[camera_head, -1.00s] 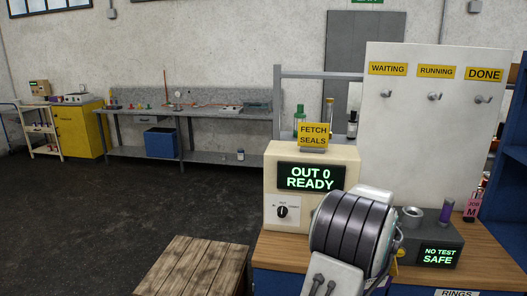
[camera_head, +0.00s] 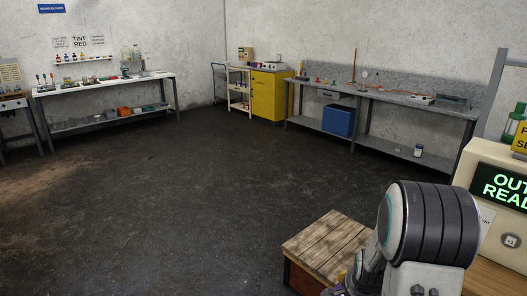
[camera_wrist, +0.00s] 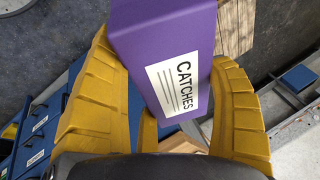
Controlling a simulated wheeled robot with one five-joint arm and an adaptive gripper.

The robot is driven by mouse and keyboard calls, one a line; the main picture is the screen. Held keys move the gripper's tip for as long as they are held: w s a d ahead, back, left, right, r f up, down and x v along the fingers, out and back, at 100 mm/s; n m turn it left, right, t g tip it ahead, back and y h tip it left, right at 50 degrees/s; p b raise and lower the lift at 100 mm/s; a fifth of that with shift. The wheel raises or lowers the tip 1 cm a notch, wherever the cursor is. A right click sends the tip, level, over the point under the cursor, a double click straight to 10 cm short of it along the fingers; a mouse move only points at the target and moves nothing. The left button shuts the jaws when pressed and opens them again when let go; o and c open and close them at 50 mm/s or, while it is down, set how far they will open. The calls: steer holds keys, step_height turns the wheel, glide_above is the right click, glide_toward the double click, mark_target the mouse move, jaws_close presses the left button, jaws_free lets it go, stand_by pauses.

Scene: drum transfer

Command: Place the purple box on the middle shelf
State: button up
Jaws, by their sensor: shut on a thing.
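The purple box (camera_wrist: 150,35) shows in the wrist view, with a white label reading "CATCHES". My gripper (camera_wrist: 165,100) has yellow fingers on both sides of the box and is shut on it. The box is held off the floor, tilted in the picture. In the head view my arm covers the lower right, and neither the gripper jaws nor the box can be made out there. I cannot tell which shelf is the middle shelf; a cream trolley with several levels (camera_head: 229,88) stands at the back, beside a yellow cabinet.
The yellow cabinet (camera_head: 270,97) and a grey bench (camera_head: 400,98) line the back wall. A white bench (camera_head: 100,87) is at the left. A wooden crate (camera_head: 327,242) stands close in front. A cream machine (camera_head: 490,235) is at the right. The dark floor between is clear.

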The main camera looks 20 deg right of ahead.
steer(key=w+a+f+n+y+b, duration=0.1)
steer(key=w+a+n, duration=0.1)
steer(key=a, duration=0.8)
steer(key=w+a+n+y, duration=0.1)
steer(key=w+a+n, duration=0.2)
steer(key=a, duration=0.7)
steer(key=shift+w+f+n+t+b, duration=0.3)
steer(key=shift+w+f+n+b, duration=0.1)
steer(key=shift+n, duration=0.1)
steer(key=shift+s, duration=0.1)
